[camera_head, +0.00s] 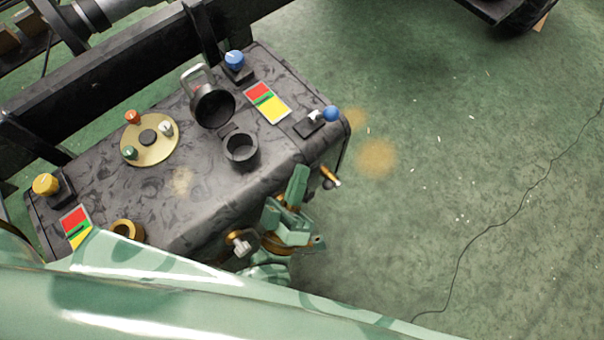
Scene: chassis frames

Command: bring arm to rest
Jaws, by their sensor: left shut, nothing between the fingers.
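My left gripper (291,207) is pale green and shows in the head view at the front right edge of the dark box-shaped panel (200,215). Its fingers are shut with nothing between them, and it looks apart from the controls on the panel's top. My green left arm (150,290) crosses the bottom of the view and hides the near left part of the panel. My right gripper is not in view.
The panel carries a blue knob (234,60), a yellow knob (45,184), a blue-tipped lever (330,114), an open-lidded round port (241,150) and a gold disc (160,150) with small buttons. Green floor (450,150) lies open at right, crossed by a thin cable (497,228).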

